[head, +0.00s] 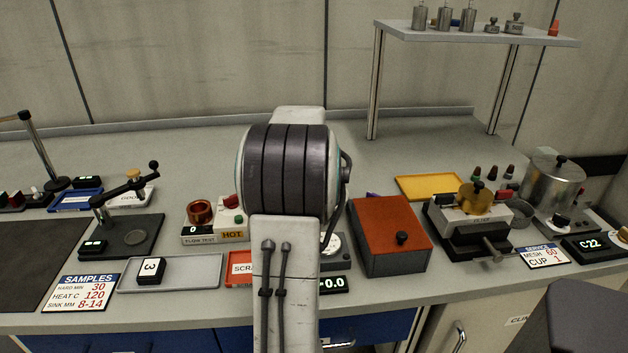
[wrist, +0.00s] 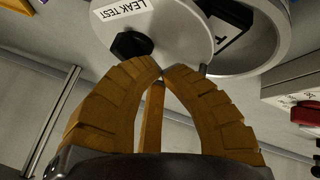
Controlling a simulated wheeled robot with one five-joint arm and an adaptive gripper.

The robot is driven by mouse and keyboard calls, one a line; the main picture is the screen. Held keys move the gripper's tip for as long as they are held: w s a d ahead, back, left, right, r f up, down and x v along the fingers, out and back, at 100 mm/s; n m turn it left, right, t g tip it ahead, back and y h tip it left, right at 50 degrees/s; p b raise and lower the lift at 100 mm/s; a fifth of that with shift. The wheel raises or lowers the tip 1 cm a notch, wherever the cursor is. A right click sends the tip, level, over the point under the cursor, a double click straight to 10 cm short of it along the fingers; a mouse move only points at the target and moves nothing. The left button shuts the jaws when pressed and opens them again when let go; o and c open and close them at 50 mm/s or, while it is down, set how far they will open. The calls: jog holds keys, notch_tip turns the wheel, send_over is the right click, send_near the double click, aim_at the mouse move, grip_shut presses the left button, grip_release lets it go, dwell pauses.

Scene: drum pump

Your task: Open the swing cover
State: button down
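The swing cover (wrist: 170,25) is a round grey disc labelled LEAK TEST with a black knob (wrist: 131,45), seen in the wrist view. It lies partly across a round metal ring or vessel (wrist: 270,60). Part of the vessel's inside shows uncovered to the right, with a black labelled piece (wrist: 235,38) in it. My gripper (wrist: 162,72) has its orange fingertips together at the disc's lower edge, right of the knob. I see nothing held between them; whether they touch the disc is unclear. In the head view my arm hides the cover and gripper.
Right of my arm stand a red-topped box (head: 390,225), a clamp device (head: 470,220) and a steel pot (head: 552,180). To the left are a flow test box (head: 205,235) and a grey tray (head: 190,272). A raised shelf (head: 480,33) stands behind on the right.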

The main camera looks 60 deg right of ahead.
jog(key=shift+w+d+f, duration=0.15)
jog(key=shift+d+f, duration=0.2)
jog(key=shift+f, duration=0.1)
